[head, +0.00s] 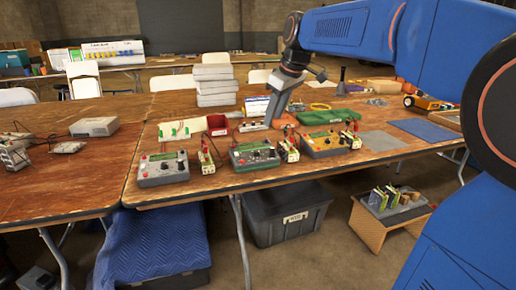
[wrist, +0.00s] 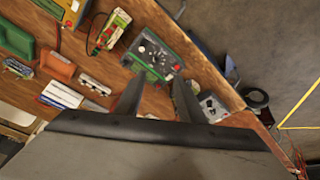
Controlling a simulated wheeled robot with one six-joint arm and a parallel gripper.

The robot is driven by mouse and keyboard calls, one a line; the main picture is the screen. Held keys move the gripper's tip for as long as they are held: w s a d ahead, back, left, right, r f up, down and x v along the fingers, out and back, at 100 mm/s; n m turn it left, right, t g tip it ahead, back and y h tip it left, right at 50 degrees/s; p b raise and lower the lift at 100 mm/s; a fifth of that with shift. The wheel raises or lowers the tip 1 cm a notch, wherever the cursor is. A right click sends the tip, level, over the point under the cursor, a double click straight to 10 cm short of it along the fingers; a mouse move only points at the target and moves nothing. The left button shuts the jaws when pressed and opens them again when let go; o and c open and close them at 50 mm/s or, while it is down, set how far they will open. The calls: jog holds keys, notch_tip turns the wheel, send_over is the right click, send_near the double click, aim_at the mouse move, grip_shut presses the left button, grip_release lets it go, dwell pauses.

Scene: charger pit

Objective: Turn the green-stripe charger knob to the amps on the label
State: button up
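Three battery chargers stand along the table's front edge: a left one (head: 163,169), a middle one (head: 254,156) and a right one (head: 323,144) with an orange-yellow strip. Green shows on the left and middle ones. In the wrist view a charger (wrist: 153,54) with a green stripe, dark knobs and a red button lies just beyond the fingertips; it looks like the middle one. Label amps and knob settings are too small to read. My gripper (wrist: 160,88) is open and empty, apart from the charger. In the head view my gripper (head: 272,116) hangs behind the chargers.
The right tabletop has flat mats.

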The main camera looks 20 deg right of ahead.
jog(key=w, duration=0.2)
send_near(257, 151)
jog(key=shift+n, duration=0.3)
jog(key=x, duration=0.7)
jog(key=shift+w+a+f, duration=0.1)
jog(key=shift+a+f, duration=0.1)
jog(key=shift+f, duration=0.2)
grip_shut()
